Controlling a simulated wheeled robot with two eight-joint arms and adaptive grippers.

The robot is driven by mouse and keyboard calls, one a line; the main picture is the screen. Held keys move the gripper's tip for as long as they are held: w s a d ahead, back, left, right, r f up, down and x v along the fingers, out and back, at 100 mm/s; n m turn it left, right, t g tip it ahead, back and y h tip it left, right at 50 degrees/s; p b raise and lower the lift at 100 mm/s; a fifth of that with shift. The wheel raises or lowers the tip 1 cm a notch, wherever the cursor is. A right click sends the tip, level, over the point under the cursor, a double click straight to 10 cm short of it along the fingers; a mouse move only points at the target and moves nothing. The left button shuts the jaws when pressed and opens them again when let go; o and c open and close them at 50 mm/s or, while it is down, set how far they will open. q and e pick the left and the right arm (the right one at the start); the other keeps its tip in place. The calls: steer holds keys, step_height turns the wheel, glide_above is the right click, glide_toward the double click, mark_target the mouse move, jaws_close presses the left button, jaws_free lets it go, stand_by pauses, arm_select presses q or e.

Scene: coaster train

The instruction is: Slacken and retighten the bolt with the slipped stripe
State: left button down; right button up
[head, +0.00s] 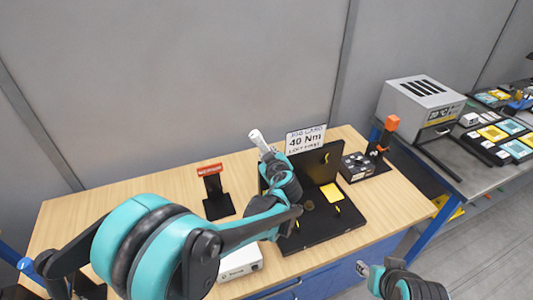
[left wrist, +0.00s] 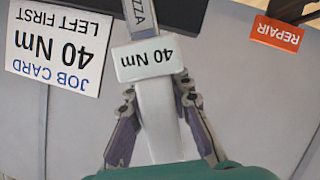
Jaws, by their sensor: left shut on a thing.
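My left gripper (head: 268,156) is raised over the back of the bench, shut on a white tool (head: 257,138). In the left wrist view both fingers (left wrist: 156,88) clasp the white tool (left wrist: 158,120), whose end block reads "40 Nm". The job card (head: 306,139) stands at the back and reads "40 Nm, left first"; it also shows in the left wrist view (left wrist: 58,45). A black fixture (head: 325,232) with yellow parts lies below, partly hidden by my left arm. I cannot make out bolts or stripes. My right gripper (head: 363,268) is low, off the bench front; its jaws are unclear.
A black stand with a red sign (head: 210,170) is left of the fixture; the left wrist view shows its "REPAIR" sign (left wrist: 277,34). A white box (head: 240,262) sits at the front edge. A dial device (head: 357,166) and an orange-topped tool (head: 392,123) stand right. The bench's left is mostly clear.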

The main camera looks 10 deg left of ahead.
arm_select(q)
steer(key=shift+w+d+r, duration=0.1)
steer(key=shift+d+r, duration=0.05)
steer(key=shift+d, duration=0.05)
stand_by(0.6)
steer(key=shift+s+a, duration=0.2)
steer(key=shift+a, duration=0.1)
steer(key=shift+d, duration=0.1)
steer(key=shift+s+d, duration=0.6)
steer(key=shift+s, duration=0.35)
steer(key=shift+s+d, duration=0.6)
steer(key=shift+s, duration=0.3)
steer(key=shift+f+b, duration=0.2)
steer(key=shift+b, duration=0.1)
